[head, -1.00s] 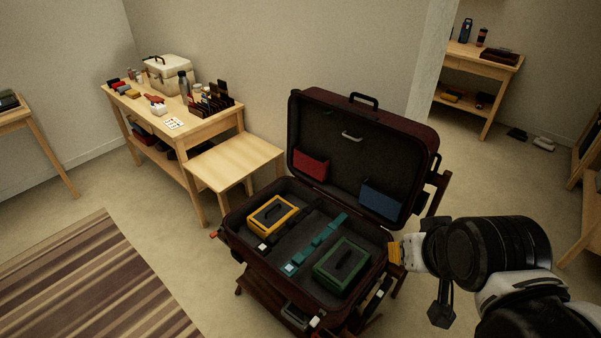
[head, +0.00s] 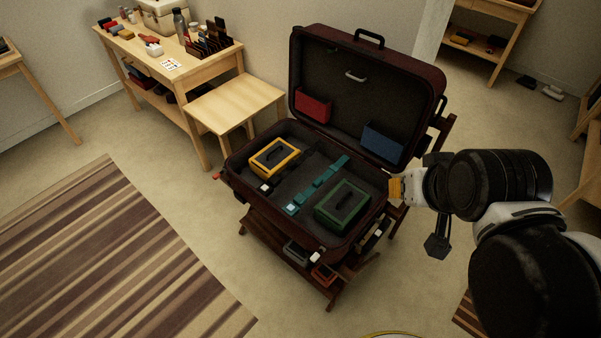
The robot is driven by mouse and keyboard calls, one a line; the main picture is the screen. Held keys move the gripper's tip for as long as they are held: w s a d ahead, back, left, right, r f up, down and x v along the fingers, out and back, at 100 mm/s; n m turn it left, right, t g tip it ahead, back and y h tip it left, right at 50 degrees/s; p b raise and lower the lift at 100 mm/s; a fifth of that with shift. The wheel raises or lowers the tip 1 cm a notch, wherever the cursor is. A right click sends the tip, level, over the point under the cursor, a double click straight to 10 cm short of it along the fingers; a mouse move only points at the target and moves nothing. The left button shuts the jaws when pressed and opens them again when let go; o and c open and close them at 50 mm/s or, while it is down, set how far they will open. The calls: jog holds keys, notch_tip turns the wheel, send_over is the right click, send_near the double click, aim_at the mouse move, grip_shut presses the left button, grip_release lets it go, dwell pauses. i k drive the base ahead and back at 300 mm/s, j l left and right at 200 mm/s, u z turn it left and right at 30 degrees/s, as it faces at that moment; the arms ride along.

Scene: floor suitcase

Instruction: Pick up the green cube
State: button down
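A green box (head: 342,206) with a dark handle on its lid lies in the right part of the open suitcase's base (head: 262,205). It is the plainest green thing in view; I make out no separate green cube. My arm reaches in from the right, and the dark end that looks like my gripper (head: 437,246) hangs down to the right of the suitcase, apart from the green box. Its fingers are too small and dark to tell whether they are open. I see nothing clearly held in it.
A yellow box (head: 274,158) and a teal strap (head: 318,184) share the suitcase base. The raised lid (head: 362,100) holds red and blue pouches. A low wooden table (head: 234,98) stands behind left. Floor is open between the striped rug (head: 110,255) and suitcase stand.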

aim_at(339, 209)
jog(key=k+l+u, duration=0.2)
jog(key=u, duration=0.25)
jog(key=k+l+u, duration=0.3)
jog(key=u, duration=0.2)
